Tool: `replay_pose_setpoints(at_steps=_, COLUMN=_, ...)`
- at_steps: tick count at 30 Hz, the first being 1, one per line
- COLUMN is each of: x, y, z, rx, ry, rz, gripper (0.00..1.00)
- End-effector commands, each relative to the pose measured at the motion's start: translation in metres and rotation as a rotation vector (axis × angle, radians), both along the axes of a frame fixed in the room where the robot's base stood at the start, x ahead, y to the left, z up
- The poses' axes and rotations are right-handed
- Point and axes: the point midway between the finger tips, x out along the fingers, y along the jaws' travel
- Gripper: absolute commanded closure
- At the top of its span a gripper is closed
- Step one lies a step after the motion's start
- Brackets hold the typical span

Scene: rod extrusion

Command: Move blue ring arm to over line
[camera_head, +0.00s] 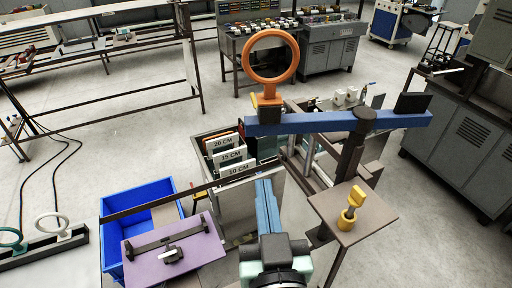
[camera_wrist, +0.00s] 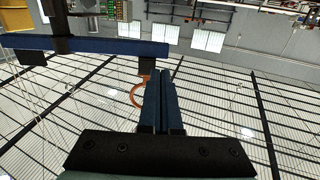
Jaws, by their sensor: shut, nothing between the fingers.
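The blue ring arm (camera_head: 310,122) is a level blue bar on a dark post. An orange ring (camera_head: 293,60) stands upright on its left end. In the wrist view the bar (camera_wrist: 105,46) crosses the upper left, and the ring (camera_wrist: 134,96) is partly hidden behind the fingers. My gripper (camera_head: 264,184) is shut and empty, below the bar's left end and nearer the camera in the head view. Its fingers also show in the wrist view (camera_wrist: 160,73), looking apart from the bar. I cannot tell which part is the line; a thin dark rail (camera_head: 150,204) runs left of my gripper.
A blue bin (camera_head: 113,250) and a purple plate (camera_head: 205,246) lie at lower left. Bins labelled by length (camera_head: 229,156) stand behind my gripper. A small table (camera_head: 374,218) with a yellow part (camera_head: 349,218) is at right.

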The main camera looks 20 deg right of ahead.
Motion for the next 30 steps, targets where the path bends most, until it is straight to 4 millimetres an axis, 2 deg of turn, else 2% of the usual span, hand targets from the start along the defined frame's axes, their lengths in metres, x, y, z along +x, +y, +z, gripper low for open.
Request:
replay_pose_setpoints(at_steps=3, x=0.010, y=-0.003, z=-0.006, rx=-0.002, ry=-0.007, rz=0.000, gripper=1.00)
replay_pose_setpoints(at_steps=13, x=0.027, y=-0.009, z=-0.005, rx=-0.002, ry=-0.008, rz=0.001, gripper=1.00)
replay_pose_setpoints(at_steps=21, x=0.078, y=-0.025, z=0.005, rx=0.000, ry=0.000, rz=0.000, gripper=1.00)
replay_pose_setpoints(at_steps=30, x=0.108, y=-0.035, z=0.002, rx=0.000, ry=0.000, rz=0.000, gripper=1.00)
